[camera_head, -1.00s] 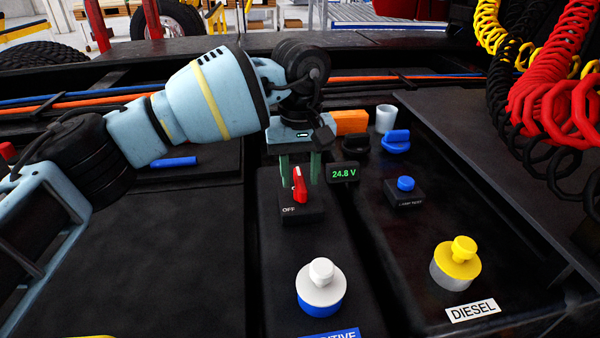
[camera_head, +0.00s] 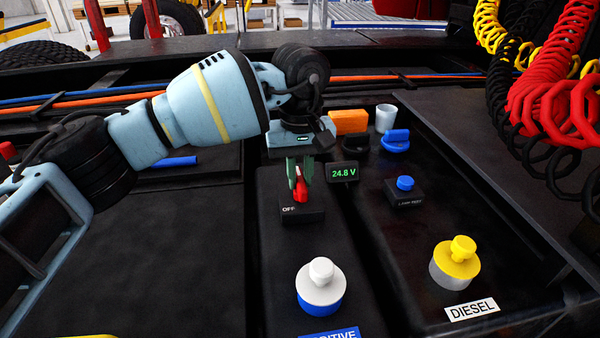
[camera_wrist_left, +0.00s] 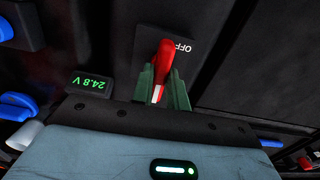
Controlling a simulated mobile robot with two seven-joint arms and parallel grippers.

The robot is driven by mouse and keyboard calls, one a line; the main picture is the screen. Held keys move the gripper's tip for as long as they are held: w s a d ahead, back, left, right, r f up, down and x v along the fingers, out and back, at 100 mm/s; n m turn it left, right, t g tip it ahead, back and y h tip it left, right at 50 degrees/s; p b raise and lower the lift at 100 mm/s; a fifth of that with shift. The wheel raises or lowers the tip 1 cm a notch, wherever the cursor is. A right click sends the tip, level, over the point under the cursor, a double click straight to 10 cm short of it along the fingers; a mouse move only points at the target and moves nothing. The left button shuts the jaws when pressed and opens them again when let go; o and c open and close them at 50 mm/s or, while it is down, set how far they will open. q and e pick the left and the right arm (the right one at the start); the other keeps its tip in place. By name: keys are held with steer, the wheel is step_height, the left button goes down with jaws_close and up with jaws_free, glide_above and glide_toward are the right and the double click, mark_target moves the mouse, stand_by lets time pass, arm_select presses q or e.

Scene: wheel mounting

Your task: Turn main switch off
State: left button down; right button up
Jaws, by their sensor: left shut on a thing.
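The main switch has a red handle (camera_head: 300,190) on a black block (camera_head: 303,213) marked OFF. My left gripper (camera_head: 300,178) comes down from behind, and its green fingers are closed on either side of the red handle. In the left wrist view the red handle (camera_wrist_left: 165,62) sits between the two green fingertips (camera_wrist_left: 163,85), with its far end sticking out past them toward the OFF label (camera_wrist_left: 183,47). A small display (camera_head: 343,172) beside the switch reads 24.8 V. My right gripper is not in view.
A white and blue capped fitting (camera_head: 320,285) stands in front of the switch. A yellow cap (camera_head: 456,258) by the DIESEL label, a blue button (camera_head: 405,184), a blue knob (camera_head: 396,140) and an orange block (camera_head: 348,122) lie to the right. Red coiled hoses (camera_head: 555,90) hang at upper right.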

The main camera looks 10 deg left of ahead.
arm_select(q)
steer(key=n+p, duration=0.2)
steer(key=n, duration=0.2)
steer(key=shift+r, duration=0.15)
steer(key=n+p, duration=0.1)
steer(key=n, duration=0.3)
steer(key=shift+n+p, duration=0.35)
steer(key=shift+n, duration=0.05)
steer(key=n+p, duration=0.2)
steer(key=n, duration=0.4)
steer(key=shift+n+p, duration=0.4)
steer(key=shift+n, duration=0.8)
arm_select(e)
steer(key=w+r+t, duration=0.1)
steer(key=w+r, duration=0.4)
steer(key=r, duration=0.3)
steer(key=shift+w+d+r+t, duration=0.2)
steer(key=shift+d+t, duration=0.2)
arm_select(q)
steer(key=shift+n, duration=0.4)
steer(key=c, duration=1.4)
jaws_free()
